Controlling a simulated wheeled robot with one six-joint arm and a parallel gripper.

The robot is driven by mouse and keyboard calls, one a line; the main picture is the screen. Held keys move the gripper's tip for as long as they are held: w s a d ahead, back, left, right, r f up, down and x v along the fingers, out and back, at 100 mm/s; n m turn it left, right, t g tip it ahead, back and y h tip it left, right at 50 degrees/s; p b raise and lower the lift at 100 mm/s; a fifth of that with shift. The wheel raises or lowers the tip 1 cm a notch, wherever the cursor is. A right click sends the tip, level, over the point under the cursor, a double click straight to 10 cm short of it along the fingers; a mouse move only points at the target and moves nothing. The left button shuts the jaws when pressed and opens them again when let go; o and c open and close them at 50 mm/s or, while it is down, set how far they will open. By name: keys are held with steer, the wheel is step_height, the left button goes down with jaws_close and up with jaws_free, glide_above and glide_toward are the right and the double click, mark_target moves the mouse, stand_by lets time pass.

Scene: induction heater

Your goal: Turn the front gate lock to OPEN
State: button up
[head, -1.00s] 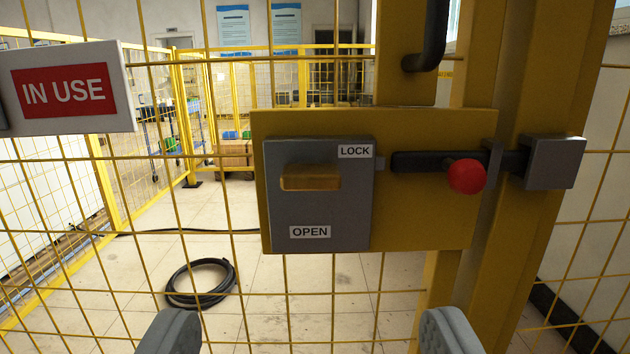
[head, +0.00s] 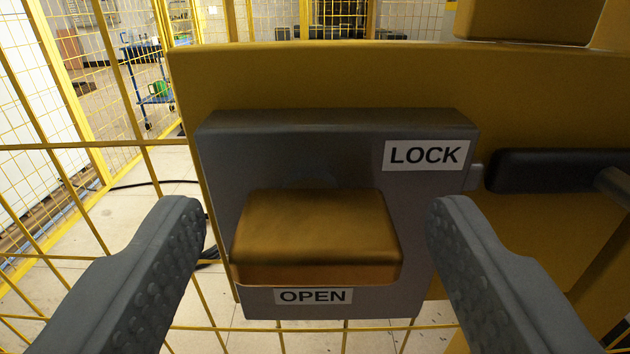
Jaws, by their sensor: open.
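The front gate lock is a grey box (head: 300,150) on a yellow plate (head: 300,75). Its brass knob (head: 315,235) sticks out toward me and lies horizontal. A LOCK label (head: 427,155) is at the box's upper right and an OPEN label (head: 313,296) is below the knob. My gripper (head: 316,220) is open, with one finger on each side of the knob. A gap shows between each finger and the knob in the picture, and I see no contact. The knob's underside is hidden.
A black bolt bar (head: 560,172) runs right from the lock box. Yellow mesh fence (head: 90,145) surrounds the plate. A blue trolley (head: 150,85) stands on the floor beyond the fence.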

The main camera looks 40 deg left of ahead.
steer(key=shift+w+a, duration=0.15)
steer(key=shift+w, duration=0.05)
steer(key=c, duration=1.4)
